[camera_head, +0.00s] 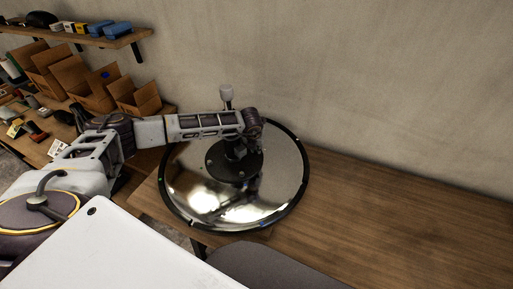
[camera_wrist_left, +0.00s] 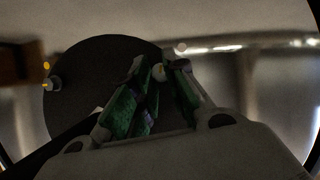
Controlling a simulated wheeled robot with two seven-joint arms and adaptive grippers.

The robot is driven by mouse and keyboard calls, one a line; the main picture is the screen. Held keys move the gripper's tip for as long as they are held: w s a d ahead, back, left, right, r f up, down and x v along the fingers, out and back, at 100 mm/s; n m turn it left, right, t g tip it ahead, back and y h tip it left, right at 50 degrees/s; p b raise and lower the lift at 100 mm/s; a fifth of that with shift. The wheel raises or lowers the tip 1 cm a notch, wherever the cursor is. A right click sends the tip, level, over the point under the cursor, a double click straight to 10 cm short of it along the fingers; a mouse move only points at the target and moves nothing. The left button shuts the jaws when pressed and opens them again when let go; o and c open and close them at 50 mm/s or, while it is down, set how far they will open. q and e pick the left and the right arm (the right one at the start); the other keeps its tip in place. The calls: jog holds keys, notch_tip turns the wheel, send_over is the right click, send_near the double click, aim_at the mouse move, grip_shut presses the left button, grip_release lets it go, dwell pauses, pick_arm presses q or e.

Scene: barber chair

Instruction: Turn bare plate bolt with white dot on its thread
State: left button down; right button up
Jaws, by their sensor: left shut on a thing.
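The bare plate is a dark disc (camera_head: 222,166) on the middle of a round chrome base (camera_head: 190,200) with a black rim. In the left wrist view the dark plate (camera_wrist_left: 85,60) carries small bolts near its edge. My left gripper (camera_head: 238,150) reaches down over the plate from above. In the wrist view its green-padded fingers are shut on a small pale bolt (camera_wrist_left: 158,70). A whitish bolt head (camera_wrist_left: 180,48) shows just beyond the fingertips. Another bolt (camera_wrist_left: 54,85) is at the left edge, beside a yellow dot. I cannot make out a white dot on a thread. My right gripper is not in view.
The base lies on a wooden table (camera_head: 400,220) with free room to the right. Cardboard boxes (camera_head: 95,90) and tools are at the left, under a wall shelf (camera_head: 105,40). A dark grey rounded piece (camera_head: 275,268) is at the front.

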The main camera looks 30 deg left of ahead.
pick_arm(q)
jog(key=c, duration=1.7)
grip_release()
jog(key=shift+w+a+r, duration=0.1)
jog(key=shift+w+r, duration=0.05)
jog(key=o, duration=0.3)
jog(key=shift+o, duration=0.2)
jog(key=v, duration=1.2)
